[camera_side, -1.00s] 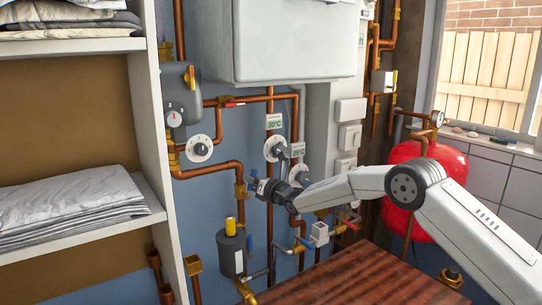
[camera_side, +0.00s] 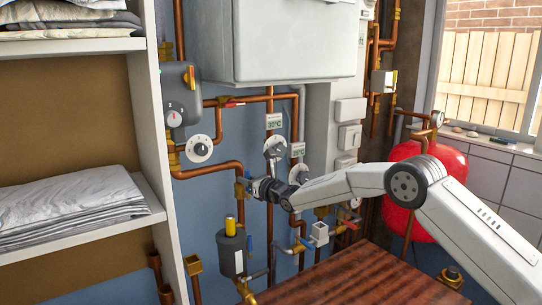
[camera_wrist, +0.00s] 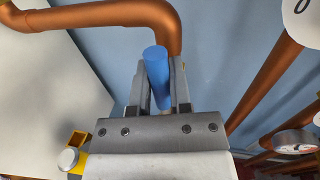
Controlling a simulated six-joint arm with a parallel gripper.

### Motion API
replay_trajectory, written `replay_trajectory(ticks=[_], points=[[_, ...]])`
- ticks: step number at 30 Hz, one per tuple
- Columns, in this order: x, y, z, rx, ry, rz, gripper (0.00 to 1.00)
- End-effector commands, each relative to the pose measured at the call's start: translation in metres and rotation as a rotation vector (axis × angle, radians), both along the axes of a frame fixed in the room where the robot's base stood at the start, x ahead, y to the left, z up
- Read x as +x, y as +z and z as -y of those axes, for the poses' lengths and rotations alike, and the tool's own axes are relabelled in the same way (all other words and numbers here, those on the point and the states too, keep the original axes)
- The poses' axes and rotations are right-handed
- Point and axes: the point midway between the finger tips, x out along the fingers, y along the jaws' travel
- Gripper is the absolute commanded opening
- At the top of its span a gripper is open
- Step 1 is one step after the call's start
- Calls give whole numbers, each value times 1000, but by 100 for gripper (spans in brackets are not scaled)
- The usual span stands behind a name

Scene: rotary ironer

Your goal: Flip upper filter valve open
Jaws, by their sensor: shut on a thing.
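In the wrist view, a blue valve handle (camera_wrist: 157,72) stands between the two fingers of my gripper (camera_wrist: 160,85), which is shut on it. The copper pipe (camera_wrist: 120,12) bends down right behind the handle. In the side view, my gripper (camera_side: 247,184) is at the upper filter valve on the pipe above the dark filter (camera_side: 231,254) with its yellow top. My gripper covers most of that valve and its handle there, so I cannot tell the handle's exact angle.
White dials (camera_side: 199,149) and tagged gauges sit on pipes close around my gripper. A white shelf (camera_side: 155,120) with folded linen stands at left. A red tank (camera_side: 412,165) is at right, and a wooden top (camera_side: 340,275) lies below my arm.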

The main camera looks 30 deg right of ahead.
Motion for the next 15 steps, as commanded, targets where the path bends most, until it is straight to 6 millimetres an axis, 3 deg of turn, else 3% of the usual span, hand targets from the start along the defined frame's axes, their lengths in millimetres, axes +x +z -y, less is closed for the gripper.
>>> replay_trajectory(ticks=[1,3,4,15], points=[[0,-1,-2,-2,2,-2,34],[0,-1,-1,-2,2,-2,56],[0,-1,-1,-1,2,-2,60],[-1,0,0,0,1,0,60]])
